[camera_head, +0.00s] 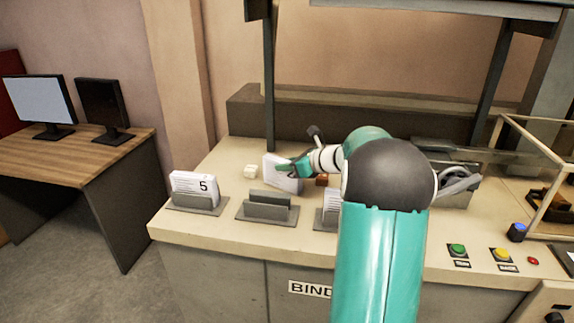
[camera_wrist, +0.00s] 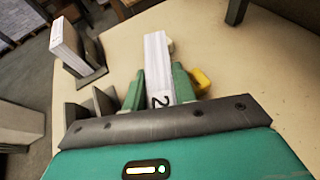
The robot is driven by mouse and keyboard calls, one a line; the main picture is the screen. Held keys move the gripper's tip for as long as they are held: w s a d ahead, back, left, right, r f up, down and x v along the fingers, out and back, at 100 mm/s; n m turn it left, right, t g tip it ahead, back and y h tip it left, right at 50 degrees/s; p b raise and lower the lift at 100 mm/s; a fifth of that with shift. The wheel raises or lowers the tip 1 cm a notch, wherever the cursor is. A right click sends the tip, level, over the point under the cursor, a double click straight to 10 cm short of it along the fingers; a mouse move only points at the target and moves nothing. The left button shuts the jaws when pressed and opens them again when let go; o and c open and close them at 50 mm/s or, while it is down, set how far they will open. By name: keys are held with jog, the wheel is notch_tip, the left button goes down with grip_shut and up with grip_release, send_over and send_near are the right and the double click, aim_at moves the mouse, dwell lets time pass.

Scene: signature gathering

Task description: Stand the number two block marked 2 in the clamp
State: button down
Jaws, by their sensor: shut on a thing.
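The number two block (camera_wrist: 157,55) is a thick white paper block with a dark 2 near its lower end in the wrist view. My gripper (camera_wrist: 160,88) is shut on it, with a green finger on either side. In the head view my gripper (camera_head: 292,168) holds the white block (camera_head: 281,178) upright, slightly tilted, above or at the counter behind the empty holder; whether it touches the counter is unclear. A grey metal device with a lever (camera_head: 458,185), possibly the clamp, stands right of my arm and is partly hidden by it.
The block marked 5 (camera_head: 203,183) stands in the left holder. The middle holder (camera_head: 267,206) is empty. A right holder (camera_head: 326,218) with a white block is partly hidden by my arm. Green (camera_head: 457,250) and yellow (camera_head: 501,255) buttons sit at the right front. A post (camera_head: 269,90) rises behind.

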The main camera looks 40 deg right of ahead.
jog(key=shift+f, duration=0.1)
jog(key=c, duration=1.5)
grip_release()
jog(key=shift+f, duration=0.1)
jog(key=o, duration=0.4)
